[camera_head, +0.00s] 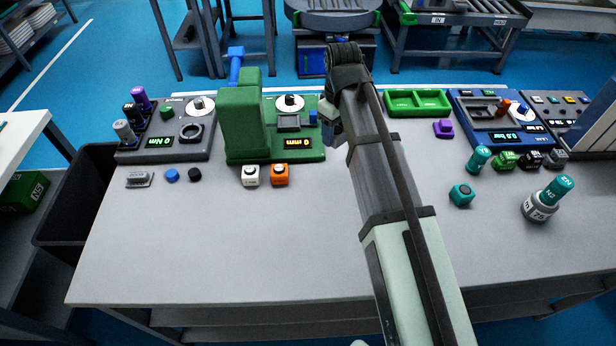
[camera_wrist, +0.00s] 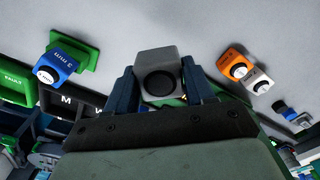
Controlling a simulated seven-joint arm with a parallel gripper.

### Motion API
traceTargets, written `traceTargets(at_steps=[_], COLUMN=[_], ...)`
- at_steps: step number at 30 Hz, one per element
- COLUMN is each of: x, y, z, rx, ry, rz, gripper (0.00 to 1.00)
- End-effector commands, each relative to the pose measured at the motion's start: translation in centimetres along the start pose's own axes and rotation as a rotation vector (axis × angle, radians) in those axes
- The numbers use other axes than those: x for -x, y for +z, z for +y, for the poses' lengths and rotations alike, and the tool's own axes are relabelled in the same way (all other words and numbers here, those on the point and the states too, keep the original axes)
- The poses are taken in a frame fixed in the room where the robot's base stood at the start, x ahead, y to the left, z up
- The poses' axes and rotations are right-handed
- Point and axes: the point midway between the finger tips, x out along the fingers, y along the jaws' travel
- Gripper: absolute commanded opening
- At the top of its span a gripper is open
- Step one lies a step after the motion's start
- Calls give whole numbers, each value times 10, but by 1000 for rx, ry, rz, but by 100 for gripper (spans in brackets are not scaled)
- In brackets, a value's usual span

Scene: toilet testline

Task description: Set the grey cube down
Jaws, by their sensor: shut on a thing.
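The grey cube (camera_wrist: 165,60) is between the two dark fingers of my gripper (camera_wrist: 159,78) in the wrist view, with a round black disc on the face toward the camera. The gripper is shut on it. The grey table top (camera_wrist: 205,20) shows behind the cube; I cannot tell how large the gap between them is. In the head view my gripper (camera_head: 330,118) is beside the right end of the green test station (camera_head: 245,115), mostly covered by my own arm. I cannot make out the cube there.
A white cube (camera_head: 250,175) and an orange cube (camera_head: 280,175) stand in front of the green station. A green tray (camera_head: 418,112), a purple piece (camera_head: 443,128) and a blue station (camera_head: 492,125) are to the right. The table's front left is clear.

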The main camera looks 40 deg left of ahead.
Motion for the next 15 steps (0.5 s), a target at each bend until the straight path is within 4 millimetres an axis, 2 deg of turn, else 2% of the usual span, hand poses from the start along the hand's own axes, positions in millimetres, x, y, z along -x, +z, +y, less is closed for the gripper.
traceTargets(at_steps=[1, 6, 10, 15], x=[0, -1, -1, -4], y=[-4, -14, -18, -21], z=[-17, -54, -70, -78], rx=[16, 50, 65, 73], ry=[0, 0, 0, 0], rz=[0, 0, 0, -1], gripper=[20, 20, 20, 20])
